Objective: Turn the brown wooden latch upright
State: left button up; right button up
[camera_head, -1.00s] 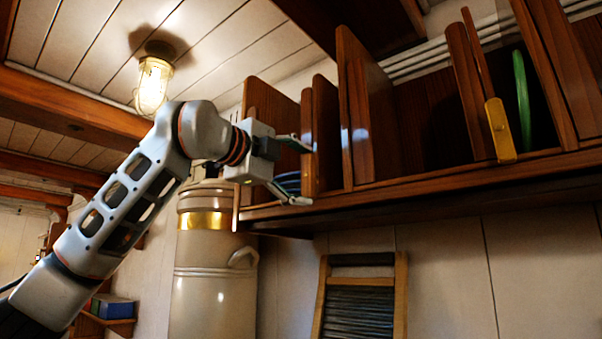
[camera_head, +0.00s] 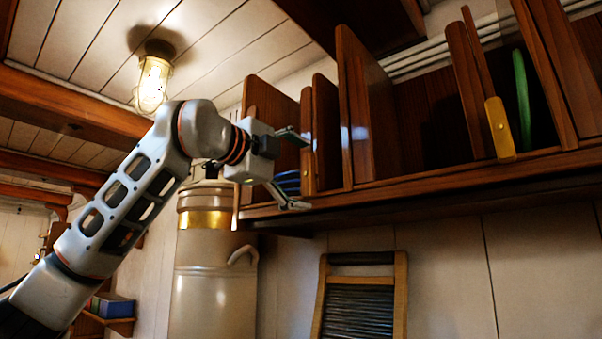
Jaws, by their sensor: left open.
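A narrow brown wooden piece (camera_head: 308,170), which looks like the latch, stands upright against the front edge of a divider on the wall rack. It blends with the brown divider, so its exact outline is hard to tell. My left gripper (camera_head: 303,174) is open just left of it, one finger above the other, with nothing between the fingers. The fingertips are close to the piece; I cannot tell whether they touch it. Blue plates (camera_head: 287,181) show behind the gripper. My right gripper is not in view.
The rack's shelf edge (camera_head: 420,190) runs rightward below the dividers. A yellow latch (camera_head: 500,129) stands nearly upright beside a green plate (camera_head: 522,100). A large beige canister (camera_head: 210,270) stands below my arm, and a washboard (camera_head: 360,300) hangs below the shelf.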

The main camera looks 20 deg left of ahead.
pick_arm(q)
jog(key=v, duration=1.2)
dwell(0.4)
